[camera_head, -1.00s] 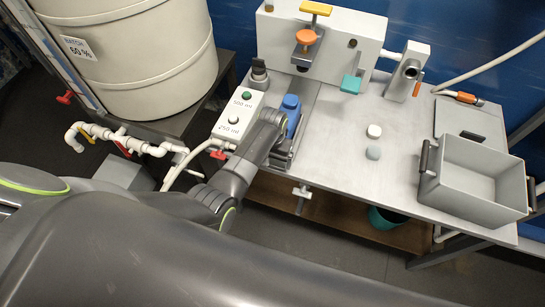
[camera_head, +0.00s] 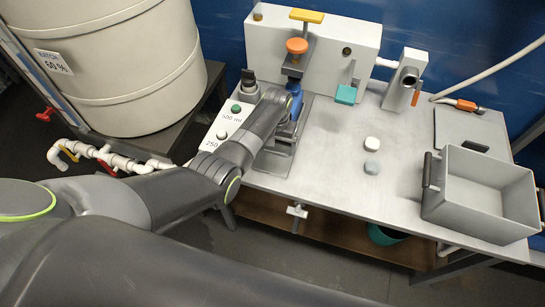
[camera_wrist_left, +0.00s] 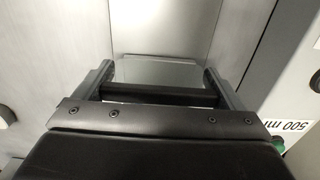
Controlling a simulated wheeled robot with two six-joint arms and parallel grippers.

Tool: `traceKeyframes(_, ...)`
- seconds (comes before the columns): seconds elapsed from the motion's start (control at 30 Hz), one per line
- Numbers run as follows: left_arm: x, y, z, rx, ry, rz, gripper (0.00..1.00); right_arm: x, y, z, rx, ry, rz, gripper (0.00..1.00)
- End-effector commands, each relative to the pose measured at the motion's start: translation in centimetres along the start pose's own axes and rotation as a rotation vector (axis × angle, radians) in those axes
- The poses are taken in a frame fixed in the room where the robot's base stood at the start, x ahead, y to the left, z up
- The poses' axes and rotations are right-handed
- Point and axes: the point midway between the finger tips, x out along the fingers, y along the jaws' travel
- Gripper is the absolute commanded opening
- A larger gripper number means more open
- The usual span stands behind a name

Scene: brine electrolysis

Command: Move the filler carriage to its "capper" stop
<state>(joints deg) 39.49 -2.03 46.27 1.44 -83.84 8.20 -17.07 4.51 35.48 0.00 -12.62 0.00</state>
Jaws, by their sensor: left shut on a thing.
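The filler carriage shows as a blue upright part (camera_head: 297,106) on a grey track (camera_head: 274,163) at the left of the bench. My left gripper (camera_head: 284,104) reaches over the button box to this blue part and is shut on the carriage; my own wrist hides most of the grip. In the left wrist view the two fingers (camera_wrist_left: 158,76) stand either side of a pale surface, and the held part cannot be made out clearly. The capper, with an orange knob (camera_head: 297,46) and a yellow bar (camera_head: 306,15), stands behind the carriage at the track's far end. My right gripper is out of view.
A white button box (camera_head: 213,143) lies left of the track. A teal block (camera_head: 346,94), two small caps (camera_head: 372,143), a grey pipe stand (camera_head: 404,80) and a grey tray (camera_head: 478,209) stand to the right. A large drum (camera_head: 128,75) is at left.

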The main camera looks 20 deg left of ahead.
Motion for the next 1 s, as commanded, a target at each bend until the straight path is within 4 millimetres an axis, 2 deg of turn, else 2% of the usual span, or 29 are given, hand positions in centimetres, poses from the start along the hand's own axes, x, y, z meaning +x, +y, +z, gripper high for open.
traceKeyframes(0.17, 0.4, 0.0, 0.0, 0.001, -0.008, 0.001, 0.50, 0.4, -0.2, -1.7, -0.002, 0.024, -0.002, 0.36)
traceKeyframes(0.27, 0.4, 0.0, 0.0, 0.000, -0.009, 0.001, 0.50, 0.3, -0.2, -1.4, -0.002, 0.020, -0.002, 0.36)
traceKeyframes(0.37, 0.4, 0.0, 0.0, 0.000, -0.009, 0.001, 0.50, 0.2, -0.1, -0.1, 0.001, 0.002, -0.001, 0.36)
traceKeyframes(0.4, 0.3, 0.0, 0.0, 0.000, -0.009, 0.001, 0.95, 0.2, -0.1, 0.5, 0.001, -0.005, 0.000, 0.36)
traceKeyframes(0.43, 0.3, 0.0, 0.0, 0.000, -0.009, 0.001, 0.99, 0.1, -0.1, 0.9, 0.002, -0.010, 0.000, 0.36)
traceKeyframes(0.57, 0.3, 0.0, 0.0, 0.000, -0.009, 0.001, 1.00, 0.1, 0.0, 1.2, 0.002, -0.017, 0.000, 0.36)
traceKeyframes(0.77, -0.1, 0.0, 0.0, 0.000, -0.008, 0.001, 1.00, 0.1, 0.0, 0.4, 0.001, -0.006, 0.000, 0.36)
traceKeyframes(0.87, -1.0, 0.0, -0.1, 0.000, -0.006, 0.001, 1.00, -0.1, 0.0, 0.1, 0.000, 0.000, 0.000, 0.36)
traceKeyframes(1.0, -3.3, 0.0, -0.1, 0.000, -0.004, 0.002, 1.00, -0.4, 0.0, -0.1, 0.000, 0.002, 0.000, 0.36)
